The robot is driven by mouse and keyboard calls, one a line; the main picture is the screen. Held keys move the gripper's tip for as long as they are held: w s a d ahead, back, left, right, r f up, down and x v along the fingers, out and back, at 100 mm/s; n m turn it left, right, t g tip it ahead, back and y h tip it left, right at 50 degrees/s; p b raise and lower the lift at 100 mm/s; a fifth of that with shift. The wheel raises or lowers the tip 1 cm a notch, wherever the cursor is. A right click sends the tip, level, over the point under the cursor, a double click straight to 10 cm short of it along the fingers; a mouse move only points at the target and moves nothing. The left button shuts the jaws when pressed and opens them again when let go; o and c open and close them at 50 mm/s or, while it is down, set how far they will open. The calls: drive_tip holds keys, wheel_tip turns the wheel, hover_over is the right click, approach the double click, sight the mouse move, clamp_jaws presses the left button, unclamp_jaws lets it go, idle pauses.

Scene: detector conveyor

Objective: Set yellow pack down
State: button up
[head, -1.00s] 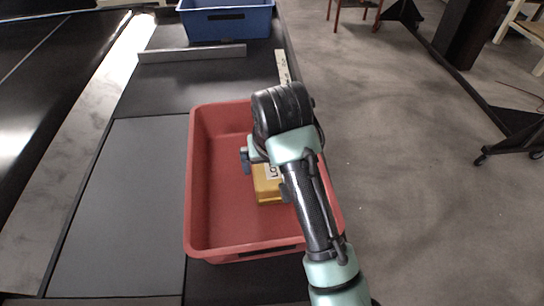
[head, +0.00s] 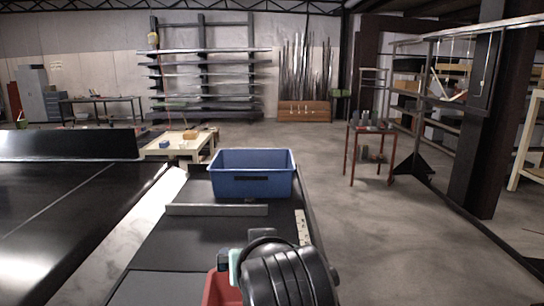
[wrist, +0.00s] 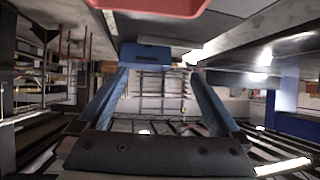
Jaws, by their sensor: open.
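My gripper (wrist: 157,72) is open in the wrist view, its two blue fingers apart with nothing between them. In the head view my gripper is mostly hidden behind my dark wrist at the bottom. The red tray (head: 218,291) shows only as a small part at the bottom edge of the head view. It also shows at the top of the upside-down wrist view as its red rim (wrist: 160,6). The yellow pack is in neither view now; the inside of the red tray is out of sight.
A blue bin (head: 252,183) stands farther along the dark conveyor, behind a low grey bar (head: 216,210). The blue bin also shows in the wrist view (wrist: 147,53). A wooden table (head: 178,148), shelving and a red-framed cart (head: 370,150) stand beyond. The floor at right is open.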

drive_tip(key=s+r+t, duration=0.3)
drive_tip(key=r+t, duration=0.2)
drive_tip(key=r, duration=0.6)
drive_tip(key=s+r+t, duration=0.4)
drive_tip(key=r+t, duration=0.1)
drive_tip(key=r, duration=0.6)
drive_tip(key=s+d+r+m+t+h, duration=0.1)
drive_tip(key=s+d+r+t+h, duration=0.1)
drive_tip(key=s+r+t, duration=0.3)
drive_tip(key=s+r, duration=0.3)
drive_tip(key=s, duration=0.1)
drive_tip(key=shift+s+d+m+t+h, duration=0.2)
drive_tip(key=shift+s+m+t+h, duration=0.1)
drive_tip(key=shift+m+t, duration=0.1)
